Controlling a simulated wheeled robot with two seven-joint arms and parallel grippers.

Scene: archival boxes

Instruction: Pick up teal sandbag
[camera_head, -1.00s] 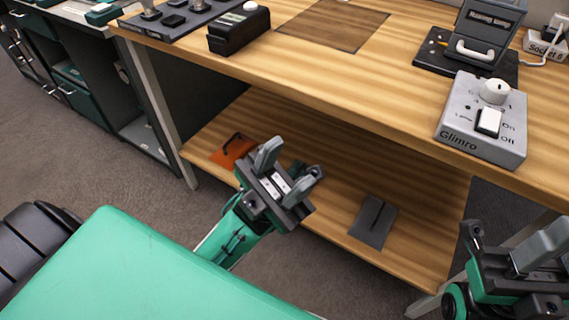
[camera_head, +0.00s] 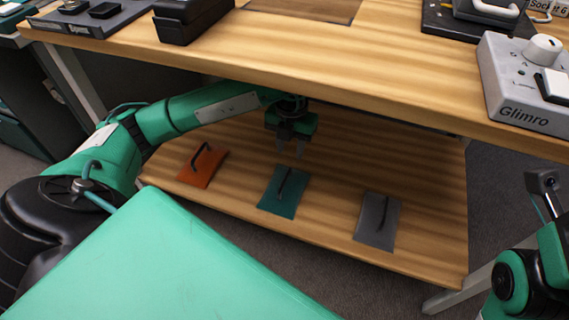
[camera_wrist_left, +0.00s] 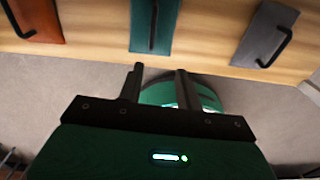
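The teal sandbag (camera_head: 276,196) is a flat teal pad with a black strap handle, lying on the lower wooden shelf between an orange one and a grey one. It also shows at the top of the left wrist view (camera_wrist_left: 163,44). My left gripper (camera_head: 290,150) is under the tabletop, pointing down, above and a little behind the teal sandbag in the head view. Its two fingers (camera_wrist_left: 158,80) stand apart with nothing between them, so it is open and clear of the sandbag. My right arm shows at the right edge; its fingertips are out of the frame.
An orange sandbag (camera_head: 203,165) lies left and a grey sandbag (camera_head: 377,222) right on the lower shelf (camera_head: 430,215). The tabletop (camera_head: 330,60) overhangs my left arm. A grey Glimro box (camera_head: 515,100) stands at the tabletop's right.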

